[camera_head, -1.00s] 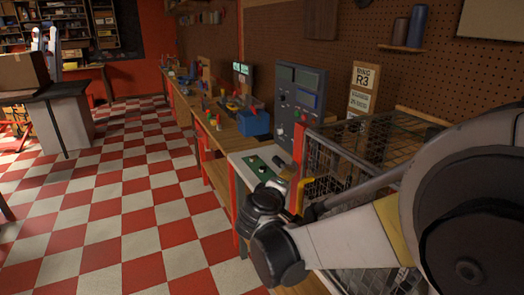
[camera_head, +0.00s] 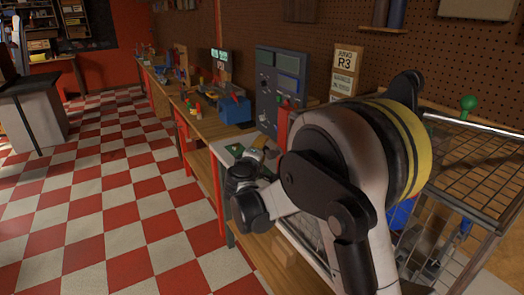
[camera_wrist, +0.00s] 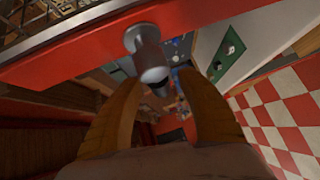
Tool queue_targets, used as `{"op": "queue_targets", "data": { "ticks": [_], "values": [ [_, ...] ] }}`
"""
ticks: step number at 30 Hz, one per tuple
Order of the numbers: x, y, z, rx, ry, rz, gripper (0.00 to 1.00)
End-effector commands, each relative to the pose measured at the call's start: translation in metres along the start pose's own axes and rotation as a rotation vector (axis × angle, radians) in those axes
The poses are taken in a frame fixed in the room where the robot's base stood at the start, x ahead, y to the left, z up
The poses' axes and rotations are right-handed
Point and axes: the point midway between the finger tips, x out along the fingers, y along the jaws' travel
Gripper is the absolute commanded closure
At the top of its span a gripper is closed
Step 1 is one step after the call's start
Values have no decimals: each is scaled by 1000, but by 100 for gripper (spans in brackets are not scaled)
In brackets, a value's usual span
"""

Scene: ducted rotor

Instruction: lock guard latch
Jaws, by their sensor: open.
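In the wrist view, my gripper (camera_wrist: 159,82) is open, with its two orange-brown fingers spread apart. A grey cylindrical fitting with a rounded end (camera_wrist: 150,58), which may be the guard latch, sticks out from a red frame bar (camera_wrist: 75,62). It appears between the fingertips; I cannot tell whether they touch it. In the head view, the wire-mesh guard cage (camera_head: 478,165) stands at the right, partly behind my arm. A red post (camera_head: 283,125) shows beside the arm. My fingers and the latch cannot be made out clearly there.
A grey control panel (camera_head: 278,85) and a blue bin (camera_head: 235,109) stand on the long wooden bench (camera_head: 205,128). A green knob (camera_head: 468,103) rises by the cage top. The checkered floor (camera_head: 110,200) at left is clear.

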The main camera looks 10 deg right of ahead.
Motion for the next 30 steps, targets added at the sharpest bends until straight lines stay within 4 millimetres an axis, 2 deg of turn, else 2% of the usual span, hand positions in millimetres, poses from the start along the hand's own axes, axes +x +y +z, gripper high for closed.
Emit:
{"op": "queue_targets", "data": {
  "ticks": [9, 14, 30],
  "values": [
    [3, 0, 0, 0, 0, 0, 54],
    [3, 0, 0, 0, 0, 0, 100],
    [4, -1, 0, -30, -10, -33, 100]
  ]
}}
